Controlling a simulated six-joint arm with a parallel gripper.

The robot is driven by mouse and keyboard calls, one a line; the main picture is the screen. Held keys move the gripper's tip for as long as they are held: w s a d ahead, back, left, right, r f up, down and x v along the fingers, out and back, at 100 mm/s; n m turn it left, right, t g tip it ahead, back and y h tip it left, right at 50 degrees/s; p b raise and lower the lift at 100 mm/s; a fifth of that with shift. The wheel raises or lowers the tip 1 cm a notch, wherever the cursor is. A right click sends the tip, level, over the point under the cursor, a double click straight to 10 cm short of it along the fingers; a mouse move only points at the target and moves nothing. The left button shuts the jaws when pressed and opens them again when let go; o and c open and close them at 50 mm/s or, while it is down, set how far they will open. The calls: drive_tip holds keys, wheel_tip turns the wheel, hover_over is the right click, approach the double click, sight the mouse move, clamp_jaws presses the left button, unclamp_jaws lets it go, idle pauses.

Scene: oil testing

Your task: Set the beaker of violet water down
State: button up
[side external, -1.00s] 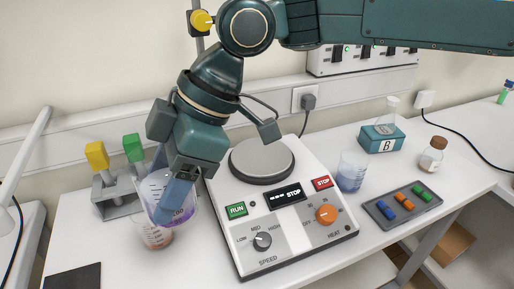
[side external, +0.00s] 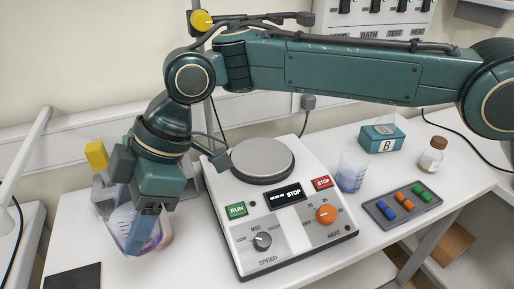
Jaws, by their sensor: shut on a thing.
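The beaker of violet water (side external: 122,226) is a clear beaker with markings, at the left of the bench in the side external view. The beaker is tilted a little. A little violet liquid shows low inside it. I cannot tell whether its base touches the white bench (side external: 200,270). Another beaker with reddish contents (side external: 166,238) stands just behind it and is mostly hidden.
A hotplate stirrer (side external: 285,215) stands at the centre. A beaker of blue liquid (side external: 351,172), a blue box marked B (side external: 383,138), a small bottle (side external: 432,156) and a tray (side external: 385,213) are to the right. A grey rack (side external: 103,192) is behind my gripper. A black mat (side external: 75,277) lies front left.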

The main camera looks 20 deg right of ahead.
drive_tip(key=a+f+n+g, duration=0.1)
drive_tip(key=a+f+n, duration=0.1)
drive_tip(key=a+f, duration=0.3)
wheel_tip(320, 180, down, 5)
drive_tip(key=shift+s+a+r+n, duration=0.2)
drive_tip(key=shift+s+a+n, duration=0.05)
drive_tip(key=shift+s+n, duration=0.2)
drive_tip(key=shift+f+g+h, duration=0.15)
drive_tip(key=shift+g+h, duration=0.15)
drive_tip(key=shift+f, duration=2.35)
drive_tip(key=shift+f, duration=0.15)
drive_tip(key=o, duration=1.1)
drive_tip(key=shift+o, duration=0.2)
drive_tip(key=v, duration=1.2)
drive_tip(key=shift+d, duration=0.1)
drive_tip(key=shift+r, duration=0.2)
